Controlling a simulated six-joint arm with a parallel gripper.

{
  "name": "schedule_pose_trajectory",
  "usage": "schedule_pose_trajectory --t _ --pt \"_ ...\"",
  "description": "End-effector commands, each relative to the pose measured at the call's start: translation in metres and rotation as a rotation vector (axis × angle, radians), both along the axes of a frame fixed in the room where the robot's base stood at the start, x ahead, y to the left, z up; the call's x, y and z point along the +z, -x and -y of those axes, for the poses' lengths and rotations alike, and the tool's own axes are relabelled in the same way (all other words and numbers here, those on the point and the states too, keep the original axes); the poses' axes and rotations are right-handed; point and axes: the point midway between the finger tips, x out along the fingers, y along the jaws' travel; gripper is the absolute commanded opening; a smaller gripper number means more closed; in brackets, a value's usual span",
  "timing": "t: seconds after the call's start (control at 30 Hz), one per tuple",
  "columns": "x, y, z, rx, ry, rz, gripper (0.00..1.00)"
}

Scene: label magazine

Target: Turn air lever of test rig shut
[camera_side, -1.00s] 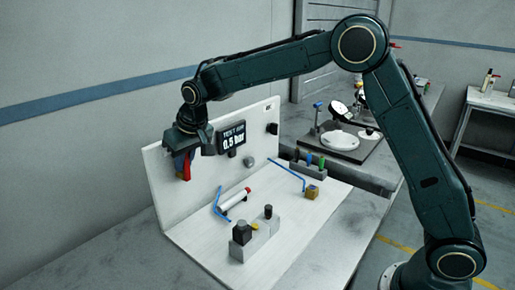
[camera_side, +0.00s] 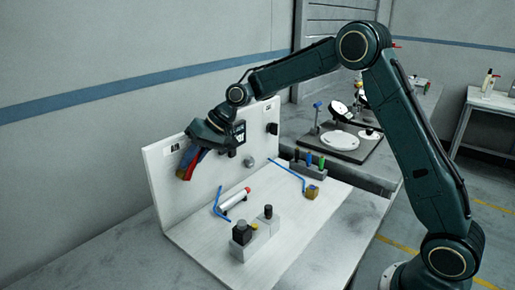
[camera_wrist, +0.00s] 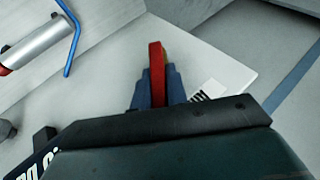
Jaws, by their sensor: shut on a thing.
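The test rig is a white back panel (camera_side: 170,195) standing on a white base plate (camera_side: 301,238). A red lever (camera_side: 197,160) is at the panel's left part, tilted in the side view. In the wrist view the red lever (camera_wrist: 156,73) stands between two blue fingers. My gripper (camera_side: 188,165) is shut on this lever, close to the panel. It also shows in the wrist view (camera_wrist: 157,88). The lever's pivot is hidden behind the gripper. The dark pressure display (camera_side: 239,133) is partly covered by my wrist, and its reading cannot be made out.
A white cylinder with a red end (camera_side: 235,198) and blue tubes (camera_side: 287,176) lie on the base plate. A grey block with black knobs (camera_side: 256,236) stands at the front.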

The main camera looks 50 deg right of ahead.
Motion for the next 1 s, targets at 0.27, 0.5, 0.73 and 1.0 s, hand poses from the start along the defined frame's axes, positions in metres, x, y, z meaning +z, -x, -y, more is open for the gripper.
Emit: schedule_pose_trajectory --t 0.27,0.5,0.73,1.0 --pt "-0.0038 -0.0013 0.0074 -0.004 -0.152 0.004 0.0" --pt "-0.0053 -0.0015 0.0091 -0.004 -0.215 0.006 0.0" --pt "-0.0056 -0.0015 0.0092 -0.003 -0.227 0.006 0.0" --pt "-0.0057 -0.0018 0.0092 -0.003 -0.226 0.007 0.24"
